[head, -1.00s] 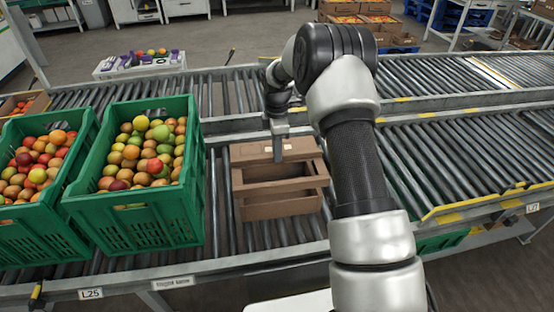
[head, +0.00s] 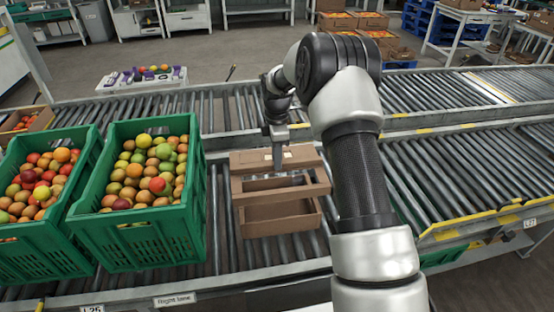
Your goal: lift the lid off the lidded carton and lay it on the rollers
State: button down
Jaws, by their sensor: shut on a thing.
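The brown carton (head: 282,223) stands on the near rollers, right of the green crates. Its front wall and part of its open inside show below the lid. The lid (head: 305,191), brown cardboard with an opening in it, is above the carton and set toward its far side, with a gap at the front. My gripper (head: 277,162) points down and is shut on the lid at its far panel. The fingertips are small, and the exact grip is hard to see. The carton's back is hidden by the lid.
Bare rollers (head: 215,225) show around the carton. A rail (head: 225,148) and a second roller line (head: 225,105) lie behind. A tray of fruit (head: 140,80) stands beyond. My arm covers the rollers at right.

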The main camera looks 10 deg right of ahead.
jog(key=shift+r+p, duration=0.9)
jog(key=shift+r, duration=0.55)
